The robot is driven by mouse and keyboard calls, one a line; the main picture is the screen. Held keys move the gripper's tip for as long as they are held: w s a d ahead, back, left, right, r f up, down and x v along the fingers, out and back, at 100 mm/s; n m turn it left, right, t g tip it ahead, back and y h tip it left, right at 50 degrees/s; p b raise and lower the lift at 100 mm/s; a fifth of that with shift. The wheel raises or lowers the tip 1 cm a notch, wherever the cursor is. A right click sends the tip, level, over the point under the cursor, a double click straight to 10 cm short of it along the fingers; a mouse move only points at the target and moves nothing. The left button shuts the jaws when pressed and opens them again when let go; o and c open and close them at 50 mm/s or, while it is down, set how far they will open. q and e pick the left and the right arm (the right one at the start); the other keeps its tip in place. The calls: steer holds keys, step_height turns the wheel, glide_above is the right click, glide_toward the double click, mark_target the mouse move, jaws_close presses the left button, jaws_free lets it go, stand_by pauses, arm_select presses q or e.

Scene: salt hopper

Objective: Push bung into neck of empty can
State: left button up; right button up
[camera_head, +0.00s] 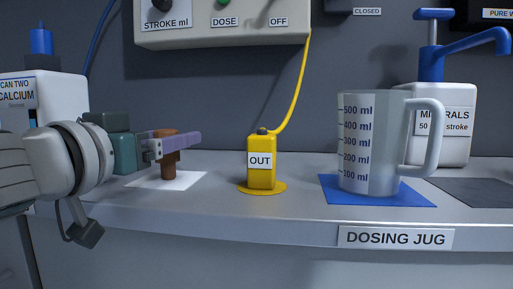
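A brown bung (169,167) stands upright on a white square (196,181) at the left of the bench. My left gripper (187,142), with purple fingers, reaches in from the left at the bung's upper part. The near finger crosses in front of the bung and hides part of it; the far finger is not clear, so I cannot tell whether they grip it. A white can labelled CAN TWO CALCIUM (62,90) with a blue top stands at the far left, partly behind my arm. No open can neck is visible, and no label here says empty. My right gripper is out of view.
A yellow OUT block (262,176) with a yellow cable stands mid-bench. A measuring jug (370,140) stands on a blue mat (405,196). A MINERALS can (462,152) with a blue pump is behind it. A control box (220,35) hangs above. The bench's front edge is close.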

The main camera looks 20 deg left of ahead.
arm_select(q)
jaws_close()
stand_by(0.5)
